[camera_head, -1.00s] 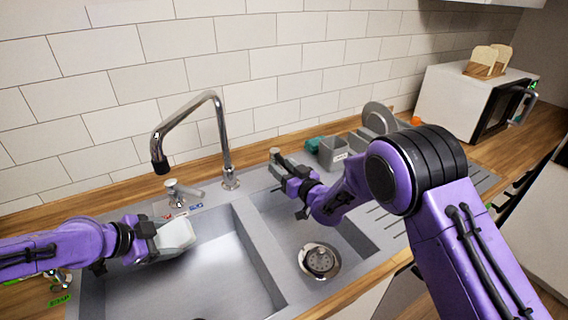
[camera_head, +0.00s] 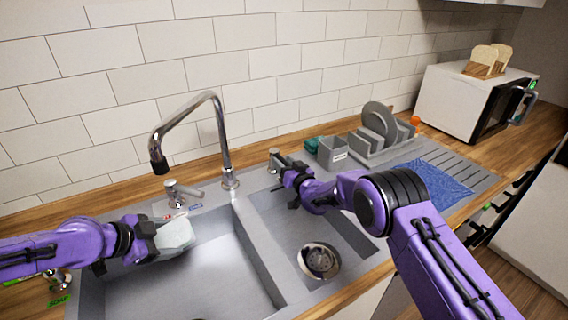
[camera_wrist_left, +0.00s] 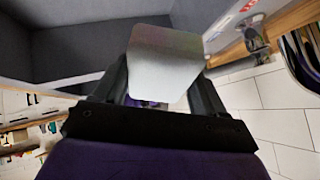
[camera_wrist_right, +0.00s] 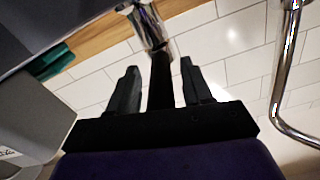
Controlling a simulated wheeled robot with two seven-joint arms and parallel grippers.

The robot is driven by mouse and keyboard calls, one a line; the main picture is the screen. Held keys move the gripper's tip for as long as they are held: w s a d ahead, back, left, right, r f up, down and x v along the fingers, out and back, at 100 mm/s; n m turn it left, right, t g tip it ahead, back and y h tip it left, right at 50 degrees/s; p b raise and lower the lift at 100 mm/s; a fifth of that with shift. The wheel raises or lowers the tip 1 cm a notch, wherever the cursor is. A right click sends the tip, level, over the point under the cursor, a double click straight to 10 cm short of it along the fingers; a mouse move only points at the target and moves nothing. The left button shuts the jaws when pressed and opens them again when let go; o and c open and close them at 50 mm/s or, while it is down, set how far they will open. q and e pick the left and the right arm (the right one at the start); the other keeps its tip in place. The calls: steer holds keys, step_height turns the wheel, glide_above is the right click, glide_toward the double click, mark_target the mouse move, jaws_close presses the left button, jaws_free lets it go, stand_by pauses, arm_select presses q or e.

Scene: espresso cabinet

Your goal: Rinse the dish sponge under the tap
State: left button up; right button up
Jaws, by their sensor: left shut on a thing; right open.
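The dish sponge (camera_head: 174,234), a pale grey-white block, is in my left gripper (camera_head: 160,238) over the left sink basin. It also shows in the left wrist view (camera_wrist_left: 165,62), between the fingers. The chrome tap (camera_head: 222,140) arches over the left basin. Its spout end is above the sponge and a little to its left, and no water shows. A left tap handle (camera_head: 180,192) stands behind the sponge. My right gripper (camera_head: 284,176) is open beside the right tap handle (camera_head: 274,156). In the right wrist view the handle (camera_wrist_right: 150,28) appears just beyond the fingertips; contact is unclear.
The divider (camera_head: 258,250) separates the two basins; the right one has a drain (camera_head: 319,261). A grey caddy (camera_head: 333,152), a dish rack (camera_head: 378,140) with plates and a blue cloth (camera_head: 432,184) are at the right. A soap dispenser (camera_head: 58,281) is at the lower left.

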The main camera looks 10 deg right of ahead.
steer(key=shift+w+a, duration=0.1)
jaws_close()
steer(key=shift+w+d+n+g+y, duration=0.15)
steer(key=shift+d+n+g+y, duration=0.25)
steer(key=shift+n+y, duration=0.45)
steer(key=shift+w+d+n+g+y, duration=0.15)
steer(key=shift+d+n+g+y, duration=0.35)
steer(key=shift+y, duration=0.55)
steer(key=shift+a+r, duration=0.1)
steer(key=shift+a, duration=0.05)
jaws_free()
steer(key=shift+s, duration=0.1)
steer(key=v, duration=1.2)
